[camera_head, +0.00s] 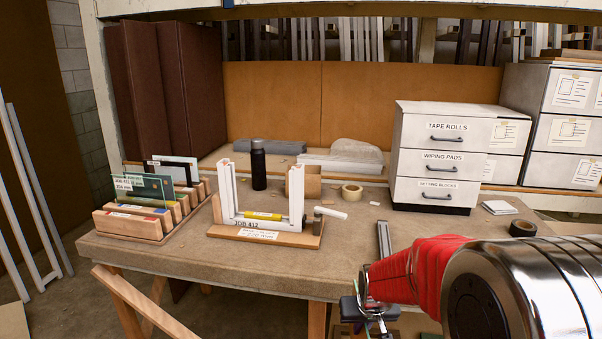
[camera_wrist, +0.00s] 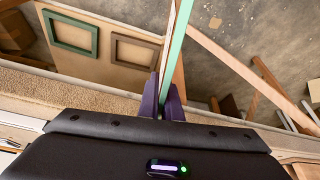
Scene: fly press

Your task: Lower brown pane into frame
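The white U-shaped frame (camera_head: 228,200) stands upright and open at the top on a wooden base (camera_head: 305,238) at the middle of the bench. A yellow strip (camera_head: 262,216) lies low between its uprights. My gripper (camera_head: 372,312) is at the bench's front edge, right of the frame and apart from it. In the wrist view its purple fingers (camera_wrist: 167,103) are close together on a thin pane seen edge-on (camera_wrist: 179,40), with a teal edge. Its face is hidden, so I cannot tell that it is brown. In the head view the pane is almost wholly hidden.
A wooden rack (camera_head: 130,226) with several panes stands at the bench's left. A black bottle (camera_head: 258,165) and a tape roll (camera_head: 352,192) are behind the frame. A mallet (camera_head: 328,212) is at its right. White drawers (camera_head: 434,150) stand at the back right.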

